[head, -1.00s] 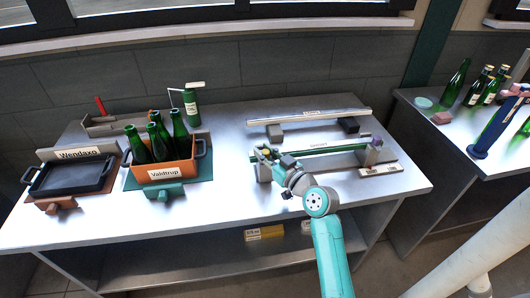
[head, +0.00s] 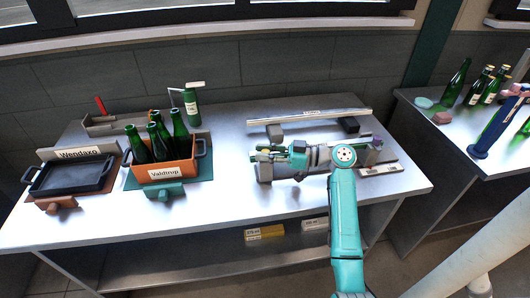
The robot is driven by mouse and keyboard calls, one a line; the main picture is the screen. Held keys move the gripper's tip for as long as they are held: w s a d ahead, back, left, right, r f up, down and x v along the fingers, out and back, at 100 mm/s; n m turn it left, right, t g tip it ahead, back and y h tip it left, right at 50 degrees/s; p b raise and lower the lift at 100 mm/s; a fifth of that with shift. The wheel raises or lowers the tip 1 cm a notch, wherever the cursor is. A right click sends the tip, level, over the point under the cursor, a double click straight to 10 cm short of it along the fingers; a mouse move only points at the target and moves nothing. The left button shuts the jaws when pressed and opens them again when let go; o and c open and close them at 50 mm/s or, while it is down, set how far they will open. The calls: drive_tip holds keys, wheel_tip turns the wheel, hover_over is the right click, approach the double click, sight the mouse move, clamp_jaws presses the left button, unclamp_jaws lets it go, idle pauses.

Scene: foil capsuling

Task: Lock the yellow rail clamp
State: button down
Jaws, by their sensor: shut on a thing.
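The yellow rail clamp (head: 265,150) sits at the left end of the front rail (head: 322,143) on the middle table, and only a small yellow part of it shows. My gripper (head: 266,156) lies level at that left end, reaching in from the right along the rail. Its fingers are shut on the clamp; the exact contact is small and partly hidden.
A purple part (head: 377,143) stands at the rail's right end. A second rail (head: 308,116) lies behind on blocks. An orange crate (head: 165,171) with several green bottles and a black tray (head: 70,178) stand left. The table's front middle (head: 225,200) is clear.

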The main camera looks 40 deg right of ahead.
drive_tip(key=shift+f+n+g+y, duration=0.1)
drive_tip(key=shift+n+g+y, duration=0.9)
drive_tip(key=shift+g+y, duration=0.1)
drive_tip(key=c, duration=0.9)
unclamp_jaws()
drive_tip(key=v, duration=0.7)
drive_tip(key=shift+d, duration=0.15)
drive_tip(key=shift+s, duration=0.1)
